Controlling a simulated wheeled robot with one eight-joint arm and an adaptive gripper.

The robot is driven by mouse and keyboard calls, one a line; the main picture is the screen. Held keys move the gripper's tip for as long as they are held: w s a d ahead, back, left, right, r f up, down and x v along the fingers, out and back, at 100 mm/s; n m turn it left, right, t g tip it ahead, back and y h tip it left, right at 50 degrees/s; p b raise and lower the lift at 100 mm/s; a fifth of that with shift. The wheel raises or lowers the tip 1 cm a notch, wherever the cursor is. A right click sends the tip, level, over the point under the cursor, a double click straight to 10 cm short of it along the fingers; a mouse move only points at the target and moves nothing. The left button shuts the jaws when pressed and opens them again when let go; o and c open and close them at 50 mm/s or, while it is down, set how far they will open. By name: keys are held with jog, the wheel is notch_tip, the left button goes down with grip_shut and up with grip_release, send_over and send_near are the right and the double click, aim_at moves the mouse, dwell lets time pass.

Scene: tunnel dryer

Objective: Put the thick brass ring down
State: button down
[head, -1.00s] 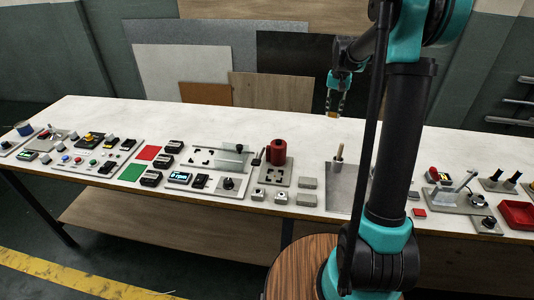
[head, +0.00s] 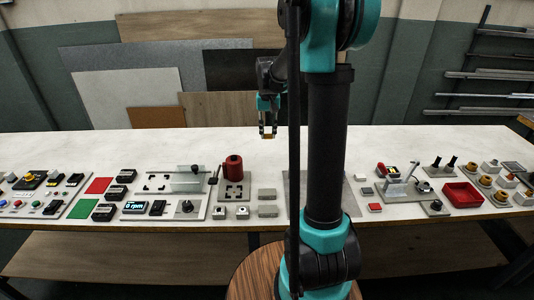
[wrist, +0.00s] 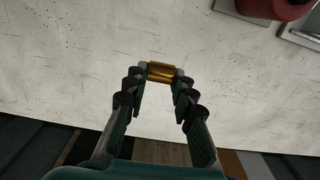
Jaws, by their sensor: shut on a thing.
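My gripper (head: 267,134) hangs above the back part of the white bench top, right of the red cylinder. In the wrist view my gripper (wrist: 161,76) is shut on the thick brass ring (wrist: 162,72), which sits between the two fingertips. The ring also shows as a small brass spot (head: 267,137) in the head view. It is held clear of the bench, with bare surface beneath it.
A red cylinder (head: 233,168) stands on a plate at the bench middle. Control modules and a 0 rpm display (head: 135,207) lie left; a red tray (head: 462,194) lies right. The white bench top (head: 100,150) is clear along the back. Boards lean on the wall behind.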

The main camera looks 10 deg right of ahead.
aim_at(268, 159)
notch_tip(268, 159, down, 10)
jog(key=shift+r, duration=0.15)
dwell(0.3)
jog(key=c, duration=1.3)
grip_release()
jog(key=shift+o, duration=0.2)
